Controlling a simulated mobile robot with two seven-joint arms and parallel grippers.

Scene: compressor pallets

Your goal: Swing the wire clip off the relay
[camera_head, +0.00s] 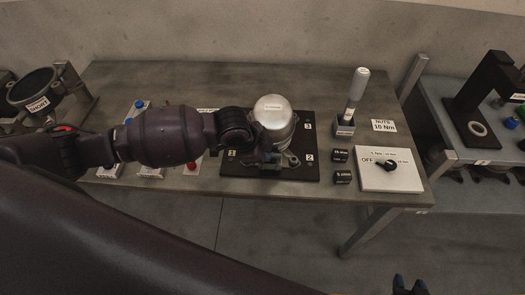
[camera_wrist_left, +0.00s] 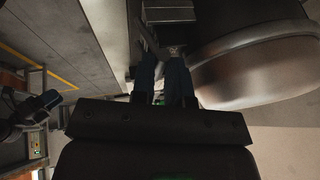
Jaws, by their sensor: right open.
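The compressor (camera_head: 273,118), a silver dome, stands on a black plate (camera_head: 307,168) on the table. In the head view my left wrist is at its left side and hides my left fingers. In the left wrist view the rounded compressor body (camera_wrist_left: 255,65) is to the right of my left gripper (camera_wrist_left: 164,62). Its two dark blue fingers are a small gap apart, their tips by a small metal part below a grey block (camera_wrist_left: 168,12). I cannot tell whether they hold anything. The relay and wire clip cannot be made out surely. My right gripper (camera_head: 410,284) is open, low at the bottom edge.
A torque tool stands in a holder (camera_head: 344,128) right of the plate, near two small black blocks (camera_head: 341,156) and a white panel with a knob (camera_head: 388,168). Small labelled trays are partly behind my left arm. A side table with a black stand (camera_head: 480,95) is at right.

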